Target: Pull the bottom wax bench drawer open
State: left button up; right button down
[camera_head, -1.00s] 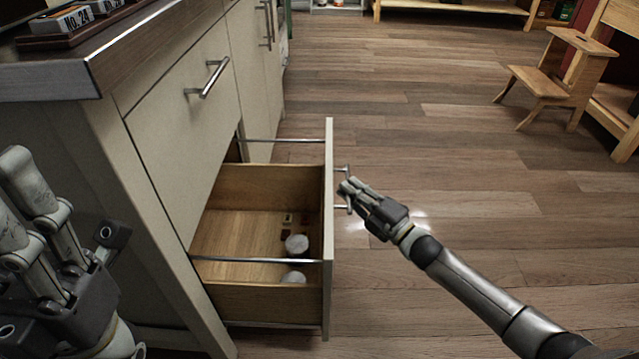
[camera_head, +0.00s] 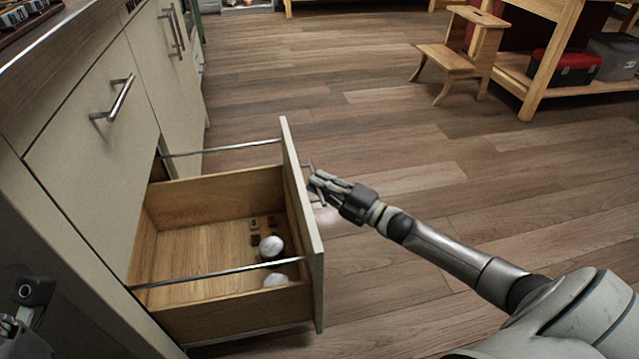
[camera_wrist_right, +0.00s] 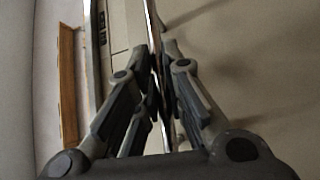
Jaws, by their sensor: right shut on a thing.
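The bottom drawer (camera_head: 304,229) of the wax bench stands well out from the cabinet, its wooden inside showing from above. Its bar handle (camera_head: 309,165) on the outer face is mostly hidden by the front panel and my fingers. My right gripper (camera_head: 316,182) is at the front from the right, shut on the handle. In the right wrist view, the fingers close around the thin upright-looking handle bar (camera_wrist_right: 152,30). My left gripper (camera_head: 30,298) shows only in part at the lower left edge; its fingertips are out of view.
Two white round objects (camera_head: 271,246) and small dark pieces lie in the drawer. A closed cabinet front with a bar handle (camera_head: 115,97) is above it. A wooden step stool (camera_head: 455,56) and a shelf with a red toolbox (camera_head: 566,68) stand far right. The floor between is clear.

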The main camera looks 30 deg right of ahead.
jog(key=c, duration=1.5)
grip_release()
jog(key=v, duration=1.2)
